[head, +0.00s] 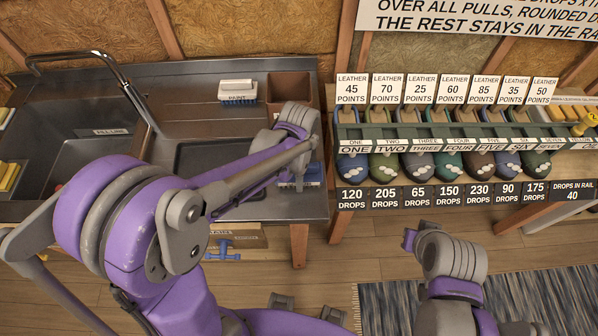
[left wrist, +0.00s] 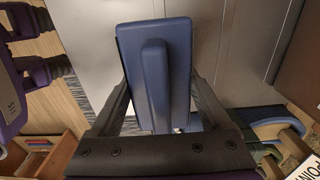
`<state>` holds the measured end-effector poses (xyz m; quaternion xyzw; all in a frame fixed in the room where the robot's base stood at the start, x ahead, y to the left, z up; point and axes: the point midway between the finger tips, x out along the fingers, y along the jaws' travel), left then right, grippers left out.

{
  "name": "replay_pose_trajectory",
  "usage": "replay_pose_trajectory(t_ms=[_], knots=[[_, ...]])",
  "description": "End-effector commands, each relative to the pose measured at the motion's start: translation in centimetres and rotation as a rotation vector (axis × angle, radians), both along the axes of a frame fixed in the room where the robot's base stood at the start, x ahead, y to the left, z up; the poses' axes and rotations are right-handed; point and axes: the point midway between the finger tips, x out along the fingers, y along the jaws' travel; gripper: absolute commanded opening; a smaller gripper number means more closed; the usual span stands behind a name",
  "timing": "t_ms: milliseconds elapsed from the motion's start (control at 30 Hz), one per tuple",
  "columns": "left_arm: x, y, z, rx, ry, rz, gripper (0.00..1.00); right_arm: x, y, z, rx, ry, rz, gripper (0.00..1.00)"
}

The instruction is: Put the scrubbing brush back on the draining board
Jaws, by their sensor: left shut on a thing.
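My left gripper (head: 290,182) is over the right end of the metal sink unit in the head view. In the left wrist view its two fingers (left wrist: 160,105) are shut on a blue block with a raised bar along its back (left wrist: 154,65), apparently the scrubbing brush. Its underside is hidden, and in the head view the arm mostly covers it. The grey metal draining board (head: 312,205) lies below and around the gripper; I cannot tell whether the brush touches it. My right gripper is not clearly visible; only part of the right arm shows at lower right.
A white brush-like block with a label (head: 238,90) and a brown open box (head: 289,87) stand at the back of the unit. A tap (head: 100,62) arches over the sinks at left. A rack of coloured shoe-like items (head: 415,165) stands close on the right.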

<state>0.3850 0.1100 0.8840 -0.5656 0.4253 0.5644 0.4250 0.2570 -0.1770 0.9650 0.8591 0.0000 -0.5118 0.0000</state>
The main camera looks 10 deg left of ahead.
Motion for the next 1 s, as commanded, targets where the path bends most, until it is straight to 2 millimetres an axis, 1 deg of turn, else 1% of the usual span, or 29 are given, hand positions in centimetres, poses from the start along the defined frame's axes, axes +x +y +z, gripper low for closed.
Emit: replay_pose_trajectory(t_ms=[167,200,267,300,533,600,667,767,1000], knots=[[-0.1,0.0,-0.5,0.0,0.001,0.0,0.0,-0.2,0.0,-0.5,0.0,0.004,0.0,0.0],[0.0,0.0,-0.4,0.0,0.001,0.0,0.86,-0.2,0.0,-0.4,0.0,0.003,0.0,0.0],[0.0,0.0,-0.3,0.0,0.0,0.0,0.97,-0.2,0.0,-0.4,0.0,0.003,0.0,0.0],[0.0,0.0,-0.3,0.0,0.0,0.0,1.0,-0.1,0.0,-0.4,0.0,0.003,0.0,0.0],[0.0,0.0,-0.2,0.0,0.0,0.0,1.0,-0.1,0.0,-0.2,0.0,0.002,0.0,0.0],[0.1,0.0,0.3,0.0,-0.001,0.0,1.0,0.1,0.0,0.3,0.0,-0.002,0.0,0.0],[0.0,0.0,0.9,0.0,-0.001,0.0,1.0,0.1,0.0,0.2,0.0,-0.002,0.0,0.0],[0.0,0.0,2.7,0.0,-0.001,0.0,1.0,0.2,0.0,0.5,0.0,-0.004,0.0,0.0],[0.0,0.0,8.0,0.0,0.0,0.0,1.0,0.6,0.0,1.3,0.0,-0.011,0.0,0.0]])
